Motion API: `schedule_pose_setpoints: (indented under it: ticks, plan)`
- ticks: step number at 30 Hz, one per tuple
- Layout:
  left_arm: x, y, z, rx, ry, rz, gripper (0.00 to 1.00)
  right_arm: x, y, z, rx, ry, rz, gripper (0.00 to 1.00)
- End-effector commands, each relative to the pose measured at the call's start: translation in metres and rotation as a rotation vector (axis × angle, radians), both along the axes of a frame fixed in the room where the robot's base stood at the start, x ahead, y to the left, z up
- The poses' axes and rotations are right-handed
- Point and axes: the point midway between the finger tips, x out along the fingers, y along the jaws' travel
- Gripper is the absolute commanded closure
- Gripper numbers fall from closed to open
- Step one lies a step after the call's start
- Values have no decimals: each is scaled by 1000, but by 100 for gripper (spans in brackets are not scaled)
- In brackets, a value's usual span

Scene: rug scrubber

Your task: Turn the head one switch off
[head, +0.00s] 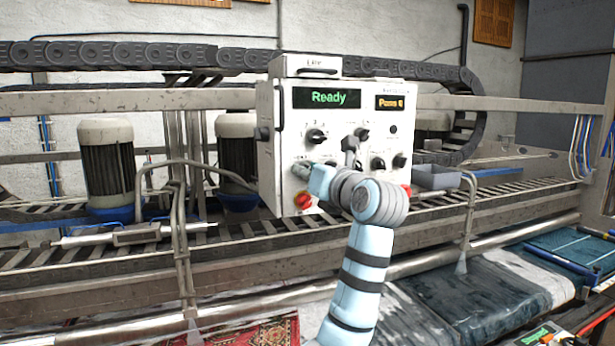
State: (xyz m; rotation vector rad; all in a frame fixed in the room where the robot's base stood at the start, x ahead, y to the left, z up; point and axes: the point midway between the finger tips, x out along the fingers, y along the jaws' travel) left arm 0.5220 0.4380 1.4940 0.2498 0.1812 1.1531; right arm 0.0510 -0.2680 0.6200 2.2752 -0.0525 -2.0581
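A white control box (288,140) stands at the middle of the head view, with several dark rotary switches on its front. Two upper switches show, a left one (316,135) and a right one (361,134). Lower switches show at the right (399,160). The labels are too small to read, so I cannot tell which is head one. One arm, which looks like my right, rises from the bottom centre and covers the lower middle of the panel. My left gripper is out of view.
A green display (327,98) reads "Ready"; an amber one (389,103) sits beside it. A red button (303,200) is low on the box. A conveyor frame (110,265) runs in front, with upright bent pipes (176,200).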

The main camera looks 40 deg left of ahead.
Motion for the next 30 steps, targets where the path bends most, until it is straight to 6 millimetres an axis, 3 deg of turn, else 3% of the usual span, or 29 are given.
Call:
schedule_pose_setpoints:
  ticks: [30]
  plan:
    - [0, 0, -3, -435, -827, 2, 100, 0, 0, -44, 0, 0, 0, 100]
